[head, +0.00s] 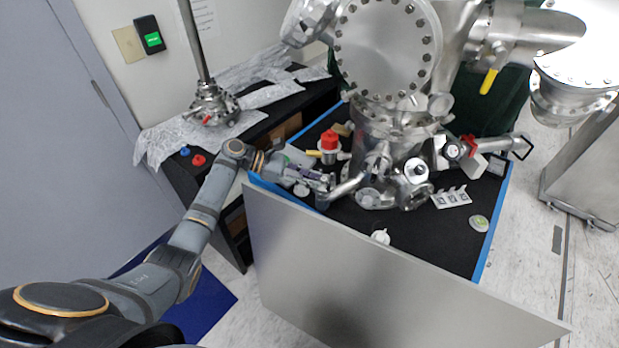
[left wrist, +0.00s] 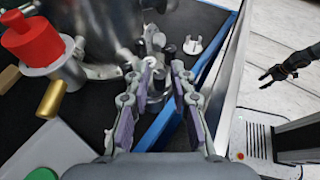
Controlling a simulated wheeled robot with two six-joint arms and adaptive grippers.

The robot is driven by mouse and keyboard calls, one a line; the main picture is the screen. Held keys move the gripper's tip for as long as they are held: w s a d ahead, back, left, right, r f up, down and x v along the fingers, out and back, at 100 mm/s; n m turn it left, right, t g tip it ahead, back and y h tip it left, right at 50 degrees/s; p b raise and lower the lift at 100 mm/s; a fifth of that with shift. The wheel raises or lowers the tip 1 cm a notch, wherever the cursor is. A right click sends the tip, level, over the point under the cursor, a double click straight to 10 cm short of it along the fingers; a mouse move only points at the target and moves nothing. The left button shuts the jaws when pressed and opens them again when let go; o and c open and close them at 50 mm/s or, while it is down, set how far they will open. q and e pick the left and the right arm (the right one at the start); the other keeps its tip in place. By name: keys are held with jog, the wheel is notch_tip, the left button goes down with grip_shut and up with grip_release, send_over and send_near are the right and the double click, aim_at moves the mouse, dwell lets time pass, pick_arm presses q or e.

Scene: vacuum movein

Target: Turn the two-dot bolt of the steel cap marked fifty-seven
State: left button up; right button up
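My left gripper (head: 320,182) reaches in from the left, low beside the steel chamber (head: 385,130) on the black bench top. In the left wrist view its two purple-padded fingers (left wrist: 162,72) are apart, with small steel fittings (left wrist: 158,42) just beyond and between the tips. In the head view a steel flange (head: 368,198) and a round port (head: 415,192) sit to the right of the gripper. I cannot read a fifty-seven or make out a two-dot bolt on any of them. My right gripper (left wrist: 268,77) shows small in the left wrist view, fingers spread, away from the bench.
A red-knobbed valve (head: 329,142) stands behind the left gripper. A small white pronged piece (head: 380,237), a white bracket (head: 452,198) and a round green-white disc (head: 479,223) lie on the bench. A grey panel (head: 370,270) stands along its front edge. Bench space near the disc is bare.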

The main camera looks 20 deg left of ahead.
pick_arm(q)
jog(key=v, duration=1.2)
jog(key=shift+s, duration=0.1)
